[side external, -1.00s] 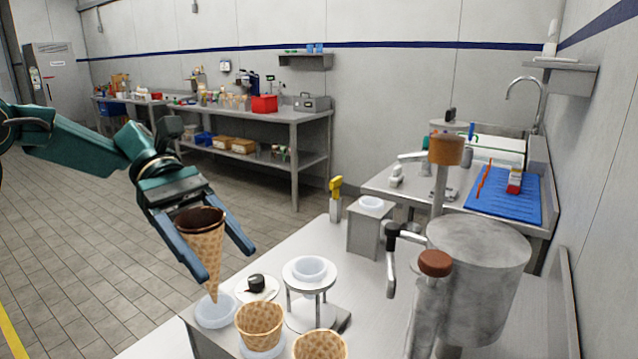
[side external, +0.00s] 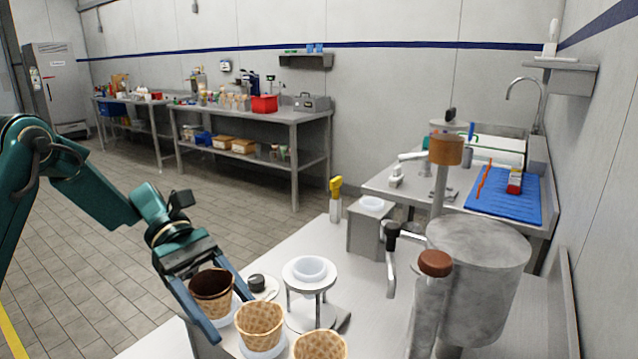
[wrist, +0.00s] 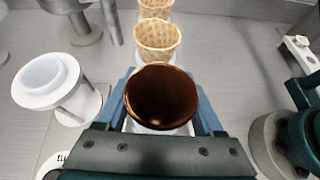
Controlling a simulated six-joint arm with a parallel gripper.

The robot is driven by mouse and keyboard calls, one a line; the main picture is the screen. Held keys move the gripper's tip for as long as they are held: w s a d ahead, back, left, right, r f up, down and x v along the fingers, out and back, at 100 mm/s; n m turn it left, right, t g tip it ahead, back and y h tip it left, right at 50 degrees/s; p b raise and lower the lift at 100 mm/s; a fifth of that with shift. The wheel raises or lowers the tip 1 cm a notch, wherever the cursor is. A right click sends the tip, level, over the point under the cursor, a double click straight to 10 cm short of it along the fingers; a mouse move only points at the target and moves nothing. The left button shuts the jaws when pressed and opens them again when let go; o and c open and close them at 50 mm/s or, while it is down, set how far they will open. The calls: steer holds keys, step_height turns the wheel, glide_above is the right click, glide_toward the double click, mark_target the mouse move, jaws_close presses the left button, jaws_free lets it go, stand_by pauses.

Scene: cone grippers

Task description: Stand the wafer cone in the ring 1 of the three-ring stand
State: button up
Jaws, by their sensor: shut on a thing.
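The wafer cone (side external: 212,290), dark brown inside, is upright between the fingers of my gripper (side external: 232,316). The gripper is shut on it. In the wrist view the cone (wrist: 161,97) shows from above, its round mouth filling the gap between the fingers. A white ring (wrist: 145,128) shows partly beneath it, at the near end of a row. The cone's tip is hidden, so I cannot tell how deep it sits in that ring. Two lighter wafer cones, the middle one (side external: 259,324) and the far one (side external: 320,346), stand in line with it.
A round stand with a white bowl (side external: 308,268) is close to the right. A small plate with a black-topped object (side external: 257,283) is behind the gripper. A large grey cylinder (side external: 478,265) and levers (side external: 392,250) stand farther right.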

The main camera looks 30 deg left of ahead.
mark_target(200, 274)
steer(key=shift+f, duration=0.25)
steer(key=shift+f, duration=0.25)
steer(key=o, duration=0.8)
steer(key=shift+s+f, duration=0.1)
steer(key=shift+f, duration=0.05)
steer(key=shift+r, duration=0.35)
steer(key=v, duration=1.2)
steer(key=shift+r, duration=0.25)
steer(key=s+d+m+t+y, duration=0.2)
steer(key=s+m+y, duration=0.2)
steer(key=m, duration=0.1)
steer(key=s+d+m+t+y, duration=0.2)
steer(key=s+m+y, duration=0.1)
steer(key=m, duration=0.3)
steer(key=s+d+f+m+t+y, duration=0.1)
steer(key=s+d+m+t+y, duration=0.1)
steer(key=s+d+m+y, duration=0.1)
steer(key=shift+s+m+t+y, duration=0.15)
steer(key=shift+s+m+y, duration=0.25)
steer(key=shift+m+y, duration=0.25)
steer(key=shift+s+m+t+y, duration=0.15)
steer(key=shift+s+m+y, duration=0.3)
steer(key=shift+m, duration=0.4)
